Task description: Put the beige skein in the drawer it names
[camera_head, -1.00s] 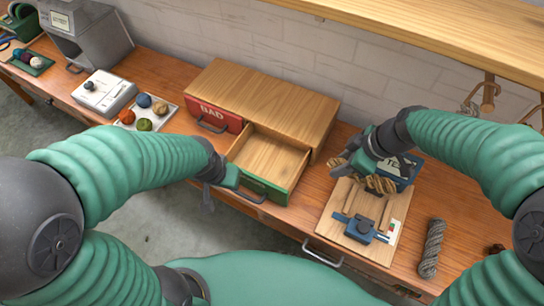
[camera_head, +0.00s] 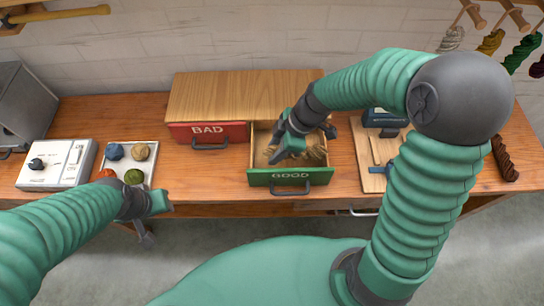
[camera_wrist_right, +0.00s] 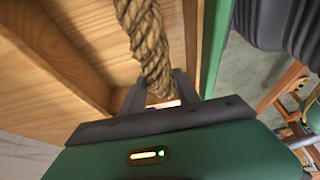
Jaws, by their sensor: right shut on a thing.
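The beige skein (camera_head: 316,154) is a twisted rope of yarn held by my right gripper (camera_head: 299,150) over the open drawer marked GOOD (camera_head: 290,177), which has a green front. Part of the skein is hidden behind the gripper. In the right wrist view the skein (camera_wrist_right: 148,40) runs up from between the fingers (camera_wrist_right: 152,92), with the drawer's wooden inside around it. I cannot tell whether it touches the drawer floor. The drawer marked BAD (camera_head: 207,133), with a red front, is closed to the left. My left gripper (camera_head: 145,222) hangs before the bench's front edge; its jaw opening is unclear.
A tray of coloured balls (camera_head: 150,154) and a white device with a knob (camera_head: 57,164) stand at left. A wooden board (camera_head: 370,152) and blue tester (camera_head: 384,118) are right of the drawer. A dark brown skein (camera_head: 504,158) lies at far right. Skeins hang from pegs above.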

